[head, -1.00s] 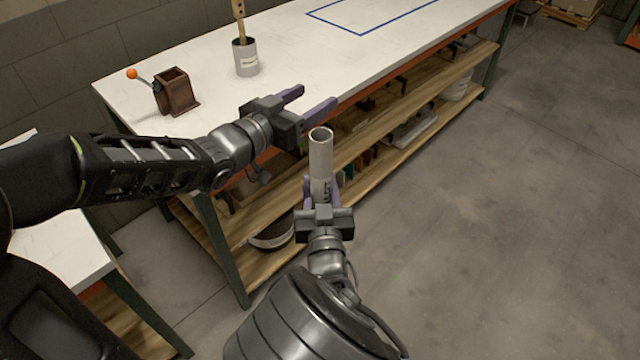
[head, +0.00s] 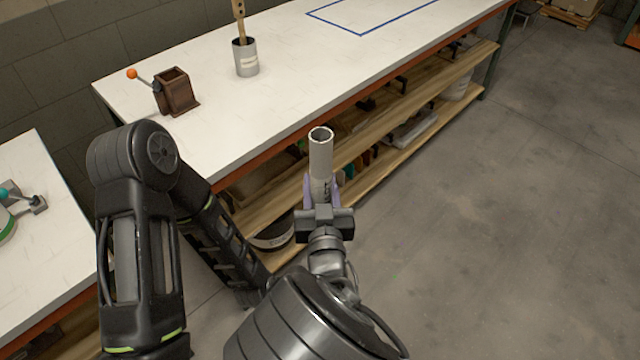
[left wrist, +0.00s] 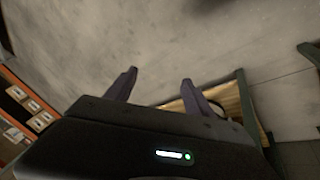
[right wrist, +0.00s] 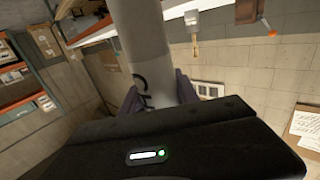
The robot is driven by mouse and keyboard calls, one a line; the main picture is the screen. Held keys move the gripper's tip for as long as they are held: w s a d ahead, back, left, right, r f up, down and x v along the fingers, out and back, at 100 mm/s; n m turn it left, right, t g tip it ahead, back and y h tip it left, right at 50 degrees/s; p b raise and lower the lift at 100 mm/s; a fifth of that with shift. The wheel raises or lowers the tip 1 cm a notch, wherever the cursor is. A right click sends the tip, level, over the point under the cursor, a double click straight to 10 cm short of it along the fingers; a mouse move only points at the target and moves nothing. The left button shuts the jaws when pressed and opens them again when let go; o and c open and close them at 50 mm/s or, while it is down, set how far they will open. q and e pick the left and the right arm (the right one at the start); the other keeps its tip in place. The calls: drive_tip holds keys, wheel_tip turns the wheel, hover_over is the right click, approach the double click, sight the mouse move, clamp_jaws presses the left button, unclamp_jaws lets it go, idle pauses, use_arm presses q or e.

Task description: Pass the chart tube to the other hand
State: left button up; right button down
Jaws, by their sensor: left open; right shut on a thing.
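The chart tube (head: 320,155) is a pale grey hollow cylinder. It stands roughly upright in the head view, its open top clear of the fingers. My right gripper (head: 322,192) is shut around its lower part, in front of the workbench. In the right wrist view the tube (right wrist: 148,45), with dark lettering, rises between the fingers of the right gripper (right wrist: 160,95). My left gripper (left wrist: 157,85) shows only in the left wrist view, open and empty. In the head view its arm bends down and the gripper is hidden.
The white workbench (head: 250,105) lies behind the tube, with wooden shelves (head: 400,115) below. On it stand a grey cup (head: 246,60) with a wooden handle and a brown metal block (head: 177,93). Another table (head: 45,215) is at left. Open floor (head: 480,230) lies to the right.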

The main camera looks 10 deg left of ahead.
use_arm(q)
drive_tip(key=s+d+f+n+g, duration=0.1)
drive_tip(key=s+d+f+g, duration=0.1)
drive_tip(key=s, duration=0.8)
drive_tip(key=shift+s+d+f+g, duration=0.3)
drive_tip(key=shift+d+f+g, duration=0.05)
drive_tip(key=shift+d+g, duration=0.1)
